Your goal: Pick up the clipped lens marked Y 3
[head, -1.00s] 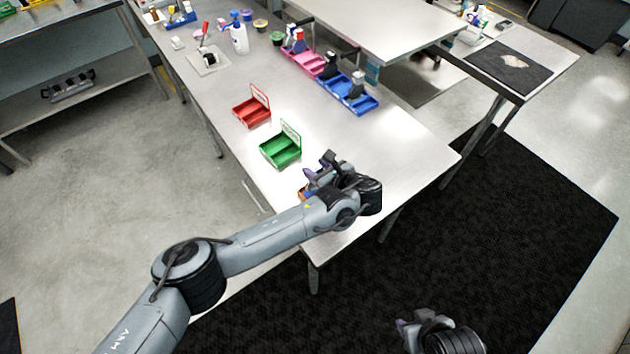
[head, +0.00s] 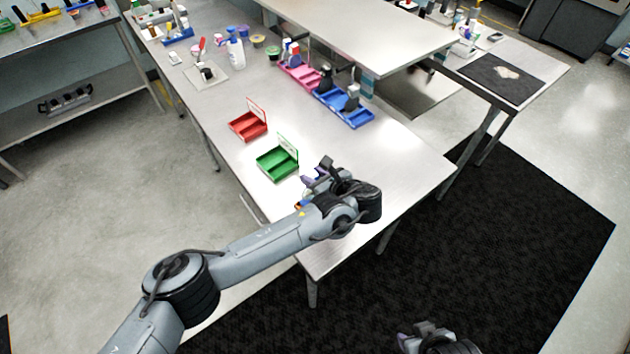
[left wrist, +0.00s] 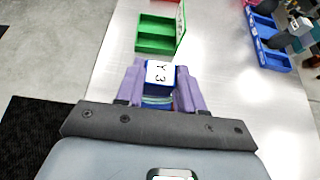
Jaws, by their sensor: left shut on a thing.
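The clipped lens marked Y 3 (left wrist: 159,75) shows in the left wrist view as a blue piece with a white label on top. My left gripper (left wrist: 160,88) is shut on it, with one purple finger on each side. In the head view, my left gripper (head: 312,183) is over the near part of the table, and the arm mostly hides the lens. My right gripper (head: 412,338) is at the bottom edge of the head view, away from the table, and its jaws are too small to read.
A green two-part tray (head: 277,163) with an upright label card stands just beyond my left gripper. A red tray (head: 248,125) stands behind it. Blue (head: 344,110) and pink bins line the table's right side. The table's near right surface (head: 400,160) is clear.

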